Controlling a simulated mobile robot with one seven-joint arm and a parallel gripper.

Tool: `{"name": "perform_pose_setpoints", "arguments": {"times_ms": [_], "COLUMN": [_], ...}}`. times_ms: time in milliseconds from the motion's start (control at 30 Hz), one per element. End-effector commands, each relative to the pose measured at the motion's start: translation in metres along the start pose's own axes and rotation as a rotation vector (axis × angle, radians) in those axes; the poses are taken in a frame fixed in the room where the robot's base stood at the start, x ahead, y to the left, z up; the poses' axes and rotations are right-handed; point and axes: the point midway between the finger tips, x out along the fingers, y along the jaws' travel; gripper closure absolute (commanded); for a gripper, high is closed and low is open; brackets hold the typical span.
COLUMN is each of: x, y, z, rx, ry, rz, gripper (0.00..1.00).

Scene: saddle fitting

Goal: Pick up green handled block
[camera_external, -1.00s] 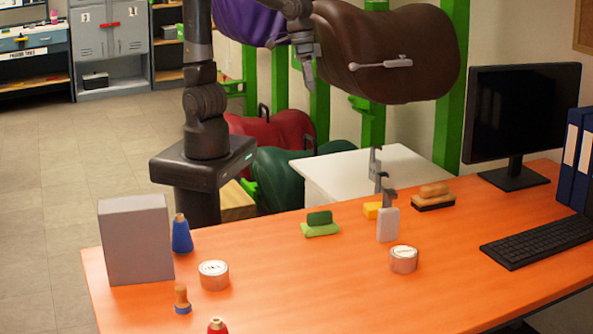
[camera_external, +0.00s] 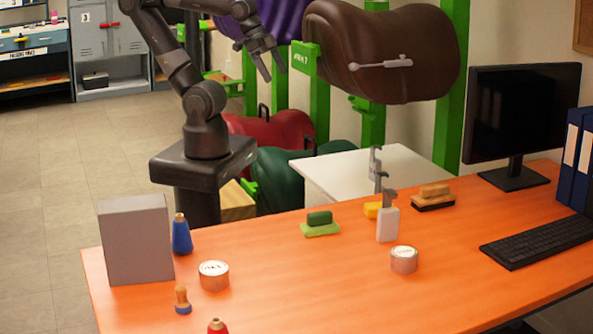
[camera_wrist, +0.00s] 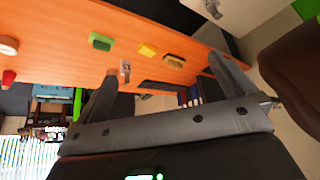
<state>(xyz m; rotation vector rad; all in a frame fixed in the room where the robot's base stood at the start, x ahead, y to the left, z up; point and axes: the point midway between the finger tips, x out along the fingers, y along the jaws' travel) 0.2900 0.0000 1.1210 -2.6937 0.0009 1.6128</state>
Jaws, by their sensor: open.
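The green handled block (camera_external: 320,224) lies on the orange table (camera_external: 290,290), near its back edge. It has a light green base and a dark green grip on top. It also shows in the wrist view (camera_wrist: 101,41), at the upper left, beyond the fingers. My gripper (camera_external: 272,73) is raised in the air, behind and well above the table, apart from the block. In the wrist view my gripper (camera_wrist: 165,75) has its two fingers spread wide with nothing between them.
Right of the block are a yellow block (camera_external: 372,209), a grey upright clamp-like tool (camera_external: 388,224) and a brown brush (camera_external: 434,197). A tape roll (camera_external: 404,260) is in front. A grey box (camera_external: 135,240) and blue cone (camera_external: 181,235) stand left. A monitor (camera_external: 522,112) stands at right.

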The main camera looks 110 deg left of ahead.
Motion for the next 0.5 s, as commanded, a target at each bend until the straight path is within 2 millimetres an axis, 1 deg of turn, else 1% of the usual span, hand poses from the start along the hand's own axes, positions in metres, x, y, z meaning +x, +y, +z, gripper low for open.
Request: {"name": "perform_pose_setpoints", "arguments": {"times_ms": [233, 333, 433, 500], "x": [0.000, 0.001, 0.006, 0.013], "y": [0.000, 0.002, 0.007, 0.013], "z": [-0.001, -0.004, -0.014, -0.026], "rx": [-0.001, 0.008, 0.036, 0.071], "ry": [0.000, -0.006, -0.026, -0.048], "rz": [0.001, 0.004, 0.016, 0.028], "gripper": [0.00, 0.00, 0.00, 0.00]}}
